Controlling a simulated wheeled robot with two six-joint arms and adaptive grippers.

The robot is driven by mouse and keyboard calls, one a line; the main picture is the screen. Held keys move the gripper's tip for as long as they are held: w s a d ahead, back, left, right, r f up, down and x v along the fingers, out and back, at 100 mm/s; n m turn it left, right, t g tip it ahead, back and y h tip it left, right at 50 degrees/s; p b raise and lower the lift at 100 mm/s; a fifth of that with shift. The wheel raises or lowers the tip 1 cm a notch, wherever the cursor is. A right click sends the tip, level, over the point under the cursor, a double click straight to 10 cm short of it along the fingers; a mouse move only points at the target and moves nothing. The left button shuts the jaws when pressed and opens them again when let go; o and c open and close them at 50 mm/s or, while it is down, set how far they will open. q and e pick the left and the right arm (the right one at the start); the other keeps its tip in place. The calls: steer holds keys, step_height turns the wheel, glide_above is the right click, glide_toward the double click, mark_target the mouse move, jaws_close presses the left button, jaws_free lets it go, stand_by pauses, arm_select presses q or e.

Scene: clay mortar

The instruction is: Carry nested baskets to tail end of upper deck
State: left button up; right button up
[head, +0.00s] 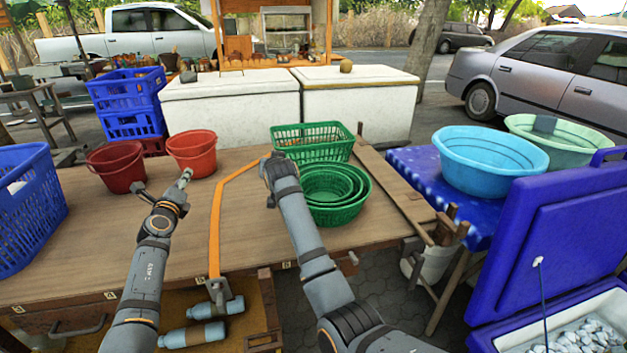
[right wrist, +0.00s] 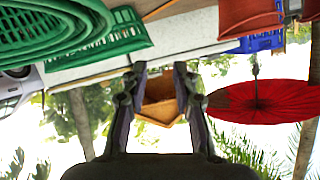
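The nested round green baskets (head: 345,213) sit stacked on the right part of the wooden upper deck (head: 110,225), near its front right edge. My right gripper (head: 270,163) is at the left of the stack, apart from it. In the right wrist view, which looks upside down, its fingers (right wrist: 160,72) are apart with nothing between them. The baskets show there at the upper left (right wrist: 105,35). My left gripper (head: 184,178) is over the deck in front of the red buckets. It looks empty, but its finger gap is hard to see.
A rectangular green basket (head: 330,150) stands just behind the stack. Red buckets (head: 193,152) stand at the back left, and a blue crate (head: 28,205) at the far left. An orange strip (head: 216,222) crosses the deck.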

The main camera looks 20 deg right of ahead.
steer(key=v, duration=0.6)
stand_by(0.3)
